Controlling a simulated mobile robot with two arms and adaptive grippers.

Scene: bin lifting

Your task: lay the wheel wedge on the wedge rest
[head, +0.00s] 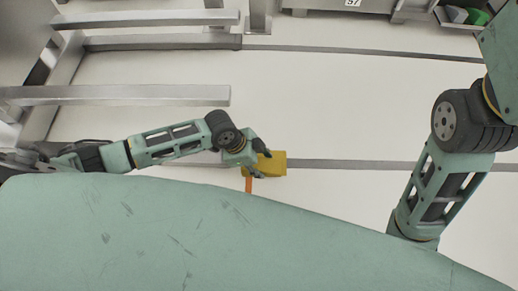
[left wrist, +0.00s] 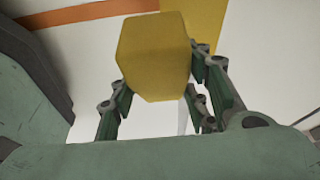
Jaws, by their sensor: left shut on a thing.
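My left gripper (head: 263,160) is shut on the yellow wheel wedge (left wrist: 155,55), which sits between its dark fingers in the left wrist view. Behind the wedge in that view is another yellow surface (left wrist: 207,22), partly hidden by the wedge and a finger; I cannot tell for sure whether it is the wedge rest. In the head view a yellow shape (head: 278,163) shows beside the fingers, and I cannot tell wedge from surface there. My right gripper is out of view.
An orange strip (head: 248,185) runs along the floor below the gripper; it also shows in the left wrist view (left wrist: 90,12). Metal rails (head: 120,95) stand at the left. A bin with green and grey items (head: 462,15) is at the top right. The pale floor between is clear.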

